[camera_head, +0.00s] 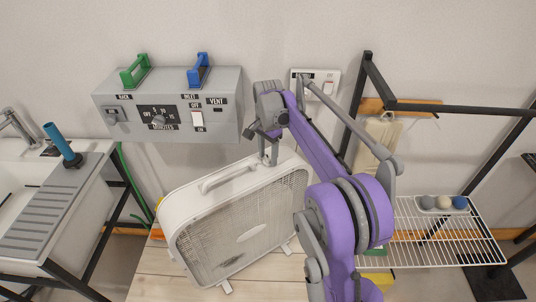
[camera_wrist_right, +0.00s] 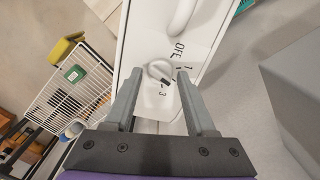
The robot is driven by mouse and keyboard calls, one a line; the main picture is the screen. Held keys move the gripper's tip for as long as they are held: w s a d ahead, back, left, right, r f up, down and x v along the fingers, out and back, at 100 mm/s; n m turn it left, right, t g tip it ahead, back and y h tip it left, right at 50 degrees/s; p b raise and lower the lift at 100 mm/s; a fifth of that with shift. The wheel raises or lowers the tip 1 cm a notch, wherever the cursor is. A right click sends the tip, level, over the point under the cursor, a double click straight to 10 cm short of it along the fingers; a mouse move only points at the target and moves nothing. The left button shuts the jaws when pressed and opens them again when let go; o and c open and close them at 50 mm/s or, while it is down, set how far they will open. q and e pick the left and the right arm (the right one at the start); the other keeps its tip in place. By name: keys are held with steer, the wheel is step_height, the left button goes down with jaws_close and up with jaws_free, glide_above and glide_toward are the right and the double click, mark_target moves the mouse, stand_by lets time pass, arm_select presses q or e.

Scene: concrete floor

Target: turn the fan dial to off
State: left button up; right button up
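The white box fan (camera_head: 240,215) stands upright on the wooden table, its grille facing forward. Its round white dial (camera_wrist_right: 158,70) shows on the fan's top panel in the right wrist view. Printed OFF, 1 and 3 marks sit beside it, and its dark pointer mark lies toward the 3 side, away from OFF. My right gripper (camera_head: 268,152) is at the right end of the fan's top, pointing down. In the right wrist view its two grey fingers (camera_wrist_right: 159,76) are open, one on each side of the dial, with visible gaps. The dial is hidden in the head view. My left gripper is not in view.
A grey control box (camera_head: 170,105) with green and blue handles is on the wall behind. A sink (camera_head: 30,195) stands left, and a white wire rack (camera_head: 440,235) right. The fan's carrying handle (camera_head: 228,178) rises left of my gripper.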

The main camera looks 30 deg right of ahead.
jaws_close()
steer(key=n, duration=0.4)
steer(key=shift+n, duration=0.3)
steer(key=n, duration=0.4)
steer(key=shift+n+p, duration=0.3)
steer(key=shift+p, duration=0.05)
steer(key=n, duration=0.4)
steer(key=shift+n, duration=2.4)
steer(key=shift+a, duration=0.1)
